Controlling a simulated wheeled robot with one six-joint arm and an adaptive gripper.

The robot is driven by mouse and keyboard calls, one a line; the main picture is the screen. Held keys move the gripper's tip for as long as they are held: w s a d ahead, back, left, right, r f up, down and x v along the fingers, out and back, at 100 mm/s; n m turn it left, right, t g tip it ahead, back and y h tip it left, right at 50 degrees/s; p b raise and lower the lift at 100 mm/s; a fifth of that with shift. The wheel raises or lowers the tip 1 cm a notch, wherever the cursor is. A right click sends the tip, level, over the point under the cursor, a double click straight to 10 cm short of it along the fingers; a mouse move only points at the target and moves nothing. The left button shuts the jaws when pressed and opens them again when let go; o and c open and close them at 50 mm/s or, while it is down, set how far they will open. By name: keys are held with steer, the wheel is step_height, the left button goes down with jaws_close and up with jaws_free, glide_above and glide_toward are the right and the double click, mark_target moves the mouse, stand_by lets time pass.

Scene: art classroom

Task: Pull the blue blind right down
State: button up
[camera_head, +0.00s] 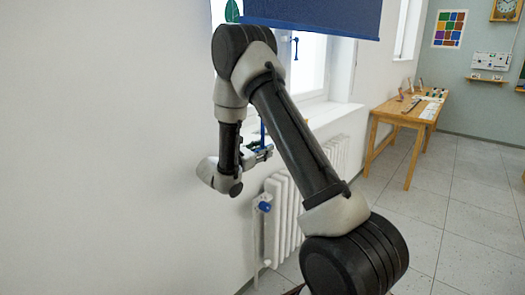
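The blue blind (315,14) hangs at the top of the picture, over the upper part of the window (312,68). Its lower edge is in view and its top is out of the picture. The window below it is uncovered. My gripper (266,152) is well below the blind, near the window sill and above the radiator. A thin blue strip (262,132), perhaps a cord, runs upright just above my gripper. My arm hides part of it and part of the window. The fingers are too small to tell whether they are open or shut on it.
A white radiator (283,212) with a blue valve knob (265,206) stands below the window sill (330,112). A wooden table (391,112) with small items stands further back at the right. The tiled floor (450,225) at the right is clear. A white wall (100,150) fills the left.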

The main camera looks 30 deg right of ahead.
steer(key=v, duration=1.2)
